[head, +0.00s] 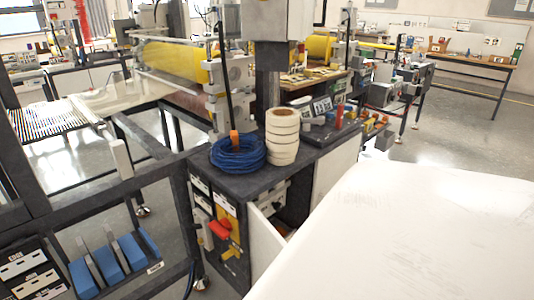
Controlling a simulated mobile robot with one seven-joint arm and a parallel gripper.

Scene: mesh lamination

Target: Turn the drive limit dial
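I cannot make out a drive limit dial. A red switch-like part (219,229) sits on a yellow panel (231,246) at the front of the dark cabinet (232,188). Whether it belongs to the dial is not clear. A grey control box (282,18) is at the top middle, on a dark post, cut by the picture's top edge; no dial shows on its visible face. Small grey machine units (382,94) stand farther back on the right, too small to read. My gripper is not in view.
A blue cable coil (238,155) and a stack of cream rolls (282,140) stand on the cabinet. A large white surface (420,235) fills the lower right. A dark frame (60,212) stands at the left. Open grey floor (465,135) lies at the right rear.

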